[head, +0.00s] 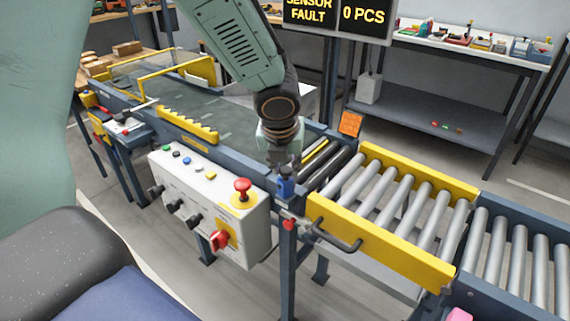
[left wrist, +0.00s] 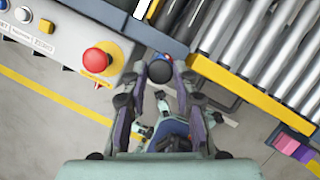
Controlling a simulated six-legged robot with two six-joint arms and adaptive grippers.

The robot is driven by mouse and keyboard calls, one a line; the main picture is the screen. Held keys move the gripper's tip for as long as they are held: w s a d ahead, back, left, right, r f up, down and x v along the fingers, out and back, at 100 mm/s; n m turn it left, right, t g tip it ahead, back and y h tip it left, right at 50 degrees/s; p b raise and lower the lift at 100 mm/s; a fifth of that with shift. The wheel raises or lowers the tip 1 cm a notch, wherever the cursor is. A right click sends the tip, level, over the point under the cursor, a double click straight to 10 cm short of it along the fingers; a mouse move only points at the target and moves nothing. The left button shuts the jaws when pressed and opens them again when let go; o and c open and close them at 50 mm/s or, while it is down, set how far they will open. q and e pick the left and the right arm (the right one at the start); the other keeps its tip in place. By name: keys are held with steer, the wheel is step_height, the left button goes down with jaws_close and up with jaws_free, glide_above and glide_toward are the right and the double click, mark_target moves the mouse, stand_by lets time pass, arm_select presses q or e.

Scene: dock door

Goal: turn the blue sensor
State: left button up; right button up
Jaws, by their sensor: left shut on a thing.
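The blue sensor (head: 286,188) sits on a bracket at the near rail of the conveyor, just right of the control box. My left gripper (head: 284,168) comes down on it from above and is shut on it. In the left wrist view, my left gripper's fingers (left wrist: 160,80) stand on either side of the sensor's dark round top (left wrist: 160,71), with a little blue beside it. The fingers hide part of the sensor, so I cannot tell which way its face points. An orange square plate (head: 350,123) stands across the belt. My right gripper is not in view.
The control box (head: 215,205) with a red emergency button (head: 242,188) is close to the left. A yellow gate (head: 380,245) with rollers and a dark handle (head: 337,238) is to the right. A sign (head: 337,15) reads "SENSOR FAULT" and "0 PCS".

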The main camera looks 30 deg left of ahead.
arm_select(q)
jaws_close()
steer(key=shift+r+n+g+y+p, duration=0.1)
steer(key=shift+n+g+y+p, duration=0.2)
steer(key=shift+n+p, duration=0.55)
steer(key=shift+d+n+p, duration=0.1)
steer(key=shift+n+p, duration=0.3)
steer(key=shift+n, duration=0.45)
steer(key=o, duration=0.7)
jaws_free()
steer(key=shift+y, duration=0.3)
steer(key=v, duration=1.2)
steer(key=shift+w, duration=0.1)
